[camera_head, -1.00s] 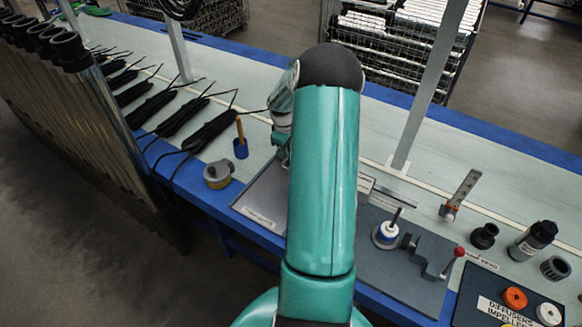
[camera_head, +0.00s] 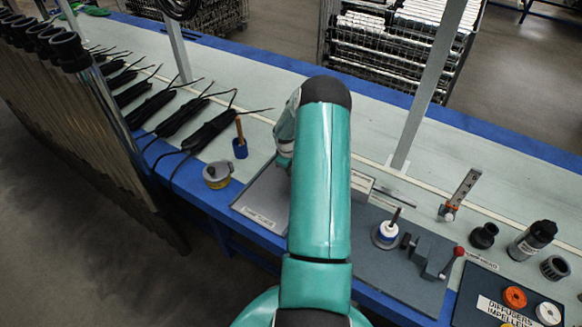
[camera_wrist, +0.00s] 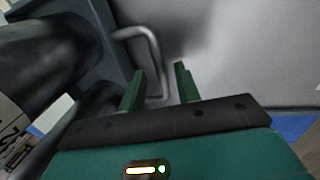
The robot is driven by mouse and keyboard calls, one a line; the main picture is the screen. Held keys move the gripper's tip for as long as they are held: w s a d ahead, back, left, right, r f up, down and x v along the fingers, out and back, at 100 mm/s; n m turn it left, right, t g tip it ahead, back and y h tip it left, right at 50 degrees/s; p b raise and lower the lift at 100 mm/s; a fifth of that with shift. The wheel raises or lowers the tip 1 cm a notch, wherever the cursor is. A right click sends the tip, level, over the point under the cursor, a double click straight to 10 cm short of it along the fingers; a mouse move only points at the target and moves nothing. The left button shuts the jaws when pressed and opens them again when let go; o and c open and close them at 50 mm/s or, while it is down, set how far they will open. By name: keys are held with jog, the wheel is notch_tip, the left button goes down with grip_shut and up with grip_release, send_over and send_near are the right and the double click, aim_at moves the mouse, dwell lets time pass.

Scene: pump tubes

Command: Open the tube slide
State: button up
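In the wrist view, a bent grey metal handle (camera_wrist: 153,52) sticks out from a dark grey block (camera_wrist: 98,62). A dark, blurred cylinder (camera_wrist: 40,55) lies at the left. In the head view my teal arm hides the gripper and the handle. A grey plate (camera_head: 262,205) shows left of the arm.
On the bench right of my arm stands a grey fixture with a red-knobbed lever (camera_head: 432,258) and a spindle with a white-blue disc (camera_head: 386,234). A yellow-grey round part (camera_head: 217,174) and a blue holder (camera_head: 240,148) stand left. Steel tubes (camera_head: 85,130) line the far left.

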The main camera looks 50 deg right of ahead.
grip_shut()
jog(key=shift+a, duration=0.1)
jog(key=a, duration=0.5)
jog(key=s+a, duration=0.1)
jog(key=a, duration=1)
jog(key=shift+s, duration=0.2)
grip_release()
jog(key=shift+r, duration=0.1)
